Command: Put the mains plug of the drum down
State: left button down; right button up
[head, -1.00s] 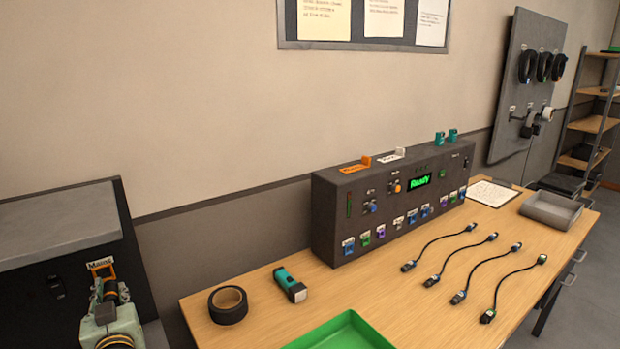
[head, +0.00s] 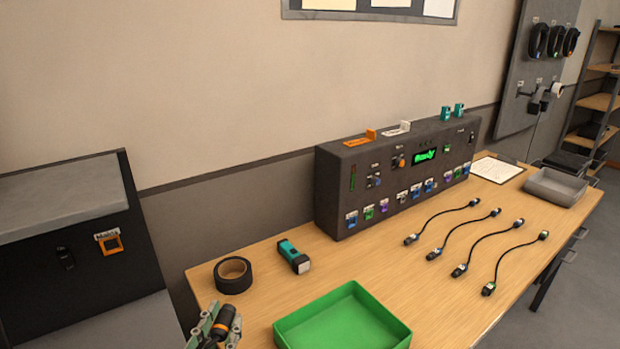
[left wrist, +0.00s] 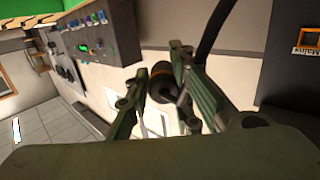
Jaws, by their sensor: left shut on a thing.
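My left gripper (head: 218,322) is at the bottom of the head view, in front of the table's near left corner. It is shut on the mains plug (head: 224,318), a black plug with an orange band. In the left wrist view the plug (left wrist: 160,82) is between the two green-grey fingers, and a black cable (left wrist: 212,32) runs up near them. The orange-framed Mains socket (head: 110,243) on the dark cabinet is empty and apart from the plug. It also shows in the left wrist view (left wrist: 307,40). The drum is not recognisable. My right gripper is out of view.
The wooden table (head: 300,288) carries a black tape roll (head: 233,284), a teal torch (head: 293,255) and a green tray (head: 345,338). Several short cables lie to the right. Bare wood shows between the tray and cables.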

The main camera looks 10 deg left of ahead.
pick_arm(q)
jog(key=d+r+m+g+h, duration=0.2)
jog(key=d+m+g+h, duration=0.7)
jog(key=d+m+h, duration=0.3)
jog(key=d+h, duration=0.3)
jog(key=d, duration=0.1)
jog(key=shift+s+d+r+m+g+h, duration=0.15)
jog(key=shift+d+r+m+g+h, duration=0.15)
jog(key=shift+d+m, duration=0.1)
jog(key=shift+g, duration=0.3)
jog(key=shift+s+a+f+m+g+h, duration=0.15)
jog(key=shift+a+m+g+h, duration=0.25)
jog(key=shift+m+g, duration=0.5)
jog(key=shift+s+a+r+m+g+h, duration=0.1)
jog(key=shift+a+m+g+h, duration=0.1)
jog(key=shift+a+m+g, duration=0.65)
jog(key=shift+s+a+f+m+g+h, duration=0.1)
jog(key=shift+s+a+m+g+h, duration=0.3)
jog(key=shift+g, duration=0.85)
jog(key=shift+w+d, duration=0.2)
jog(key=shift+d, duration=0.05)
